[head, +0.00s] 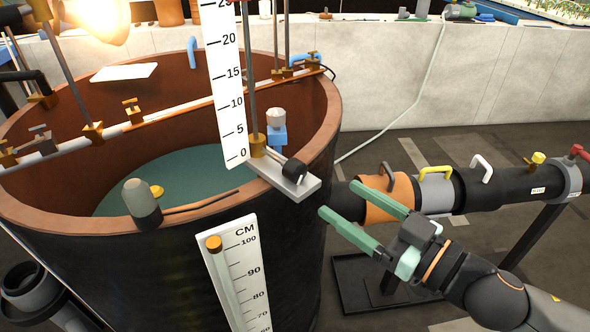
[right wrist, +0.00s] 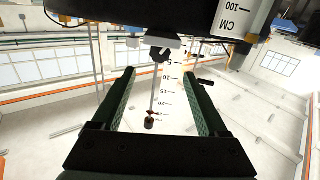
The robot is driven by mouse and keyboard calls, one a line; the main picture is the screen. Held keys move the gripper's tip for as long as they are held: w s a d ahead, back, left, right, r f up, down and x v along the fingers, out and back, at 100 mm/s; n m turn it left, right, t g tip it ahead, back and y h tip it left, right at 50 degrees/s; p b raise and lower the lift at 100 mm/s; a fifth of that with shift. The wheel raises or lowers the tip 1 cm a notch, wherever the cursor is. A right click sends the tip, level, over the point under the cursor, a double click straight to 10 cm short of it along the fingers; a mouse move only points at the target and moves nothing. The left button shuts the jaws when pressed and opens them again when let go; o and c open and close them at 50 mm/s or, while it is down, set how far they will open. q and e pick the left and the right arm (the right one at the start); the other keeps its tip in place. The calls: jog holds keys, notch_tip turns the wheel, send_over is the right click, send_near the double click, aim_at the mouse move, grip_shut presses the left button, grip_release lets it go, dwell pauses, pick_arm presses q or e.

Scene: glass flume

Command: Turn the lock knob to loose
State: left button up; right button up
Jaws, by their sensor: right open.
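The lock knob (head: 294,169) is a small black knob on a pale metal bracket (head: 282,181) at the tank's right rim, by the foot of the upright white scale (head: 226,90). In the right wrist view the knob (right wrist: 160,53) appears beyond the fingertips, between their lines. My right gripper (head: 353,190) is open and empty, with pale green fingers, to the right of the knob and apart from it. Its dark fingers also show in the right wrist view (right wrist: 159,72). The knob's setting cannot be read. My left gripper is not in view.
The large dark tank (head: 330,100) with a brown rim holds greenish water. A second scale marked CM (head: 245,270) is on its front. A black pipe (head: 520,187) with an orange band (head: 385,203) and several handles runs right, behind my right gripper.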

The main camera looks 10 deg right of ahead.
aim_at(301, 173)
jog(key=p+x, duration=0.1)
jog(key=x, duration=0.9)
jog(key=shift+w+a+p, duration=0.2)
jog(key=shift+p, duration=0.1)
jog(key=shift+w+a, duration=0.4)
jog(key=shift+w, duration=0.15)
jog(key=shift+c, duration=0.3)
grip_shut()
